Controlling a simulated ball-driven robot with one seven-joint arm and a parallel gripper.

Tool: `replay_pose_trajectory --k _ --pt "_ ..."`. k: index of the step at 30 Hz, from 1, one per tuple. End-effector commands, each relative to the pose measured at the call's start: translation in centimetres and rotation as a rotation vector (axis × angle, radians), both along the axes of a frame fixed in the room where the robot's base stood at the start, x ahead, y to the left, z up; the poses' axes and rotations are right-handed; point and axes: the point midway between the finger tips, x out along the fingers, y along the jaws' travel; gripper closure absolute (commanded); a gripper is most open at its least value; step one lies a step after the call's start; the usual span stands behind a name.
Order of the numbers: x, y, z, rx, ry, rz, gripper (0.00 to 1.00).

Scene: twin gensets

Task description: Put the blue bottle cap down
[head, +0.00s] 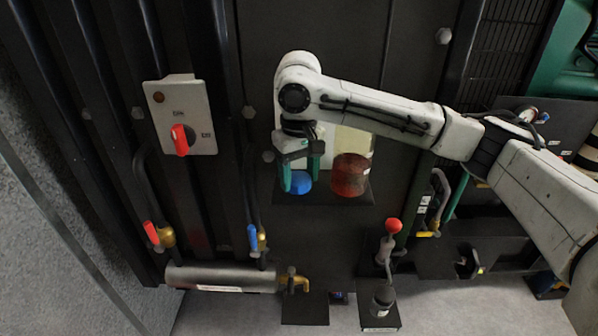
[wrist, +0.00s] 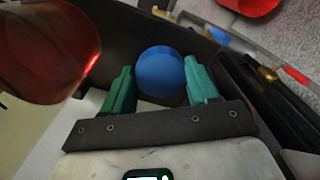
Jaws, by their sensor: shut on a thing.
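The blue bottle cap (head: 299,182) shows as a round blue shape between the green fingers of my gripper (head: 300,176) in the head view. In the wrist view the cap (wrist: 161,71) sits between the two fingertips of my gripper (wrist: 160,88). My gripper is shut on the cap and points downward over a small dark shelf (head: 322,196). I cannot tell whether the cap touches the shelf.
A red-brown jar (head: 350,175) stands on the shelf just right of my gripper, and it looms close in the wrist view (wrist: 45,50). A pale container (head: 355,141) is behind it. A switch box (head: 182,115) with a red knob is at left. Valve handles and a red-topped lever (head: 393,226) are below.

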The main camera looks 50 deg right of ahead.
Motion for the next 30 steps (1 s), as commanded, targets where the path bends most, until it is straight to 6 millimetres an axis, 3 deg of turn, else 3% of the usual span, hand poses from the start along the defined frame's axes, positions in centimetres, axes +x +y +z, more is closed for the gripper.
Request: replay_pose_trajectory --k 13,14,15,21,30 --pt "0.17 -0.20 -0.59 0.000 0.000 -0.001 0.78" --pt "0.17 -0.21 -0.55 0.000 -0.001 -0.001 0.39" --pt "0.18 -0.23 -0.52 0.000 -0.001 -0.001 0.35" --pt "0.18 -0.23 -0.51 -0.001 -0.001 -0.001 0.16" --pt "0.19 -0.25 -0.27 -0.003 -0.001 -0.001 0.16"
